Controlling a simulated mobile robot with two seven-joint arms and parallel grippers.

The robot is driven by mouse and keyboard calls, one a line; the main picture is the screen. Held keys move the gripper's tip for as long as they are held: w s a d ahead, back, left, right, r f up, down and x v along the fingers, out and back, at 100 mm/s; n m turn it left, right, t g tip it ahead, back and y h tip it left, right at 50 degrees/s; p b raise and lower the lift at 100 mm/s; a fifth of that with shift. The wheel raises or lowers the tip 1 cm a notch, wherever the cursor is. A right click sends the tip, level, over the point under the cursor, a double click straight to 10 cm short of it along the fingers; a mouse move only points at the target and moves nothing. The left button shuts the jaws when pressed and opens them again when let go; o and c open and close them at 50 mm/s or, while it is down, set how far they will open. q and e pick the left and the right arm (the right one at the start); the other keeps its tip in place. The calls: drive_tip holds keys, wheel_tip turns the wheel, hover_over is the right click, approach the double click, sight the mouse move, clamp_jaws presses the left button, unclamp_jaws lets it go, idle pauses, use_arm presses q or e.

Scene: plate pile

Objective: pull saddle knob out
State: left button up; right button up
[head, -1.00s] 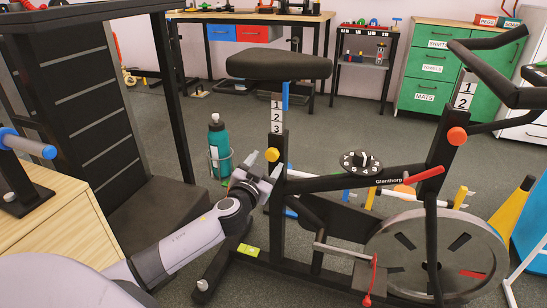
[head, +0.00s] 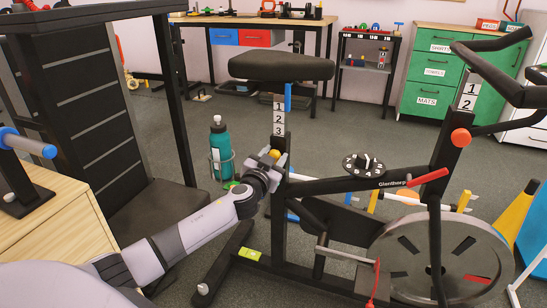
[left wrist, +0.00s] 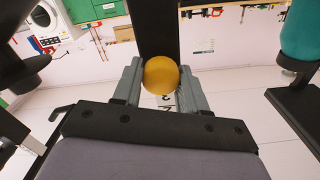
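The saddle knob (head: 274,154) is a yellow ball on the front of the exercise bike's black seat post, below the numbered label (head: 279,118). My left gripper (head: 272,160) is at the knob, reaching in from the lower left. In the left wrist view the knob (left wrist: 161,76) sits between the two grey fingers of my left gripper (left wrist: 161,82). The fingers stand apart on either side of it; firm contact does not show. The black saddle (head: 281,66) tops the post. My right gripper is not in view.
The bike's frame, red lever (head: 427,177) and flywheel (head: 440,256) are to the right. A teal bottle (head: 219,146) in a wire holder stands just left of the post. A wooden cabinet (head: 60,225) is at the left. Open floor lies behind the bike.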

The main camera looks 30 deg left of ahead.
use_arm(q)
clamp_jaws()
drive_tip(key=shift+v, duration=1.05)
drive_tip(key=shift+d, duration=0.1)
drive_tip(key=o, duration=1)
unclamp_jaws()
drive_tip(key=shift+s+r, duration=0.1)
drive_tip(key=shift+r, duration=0.05)
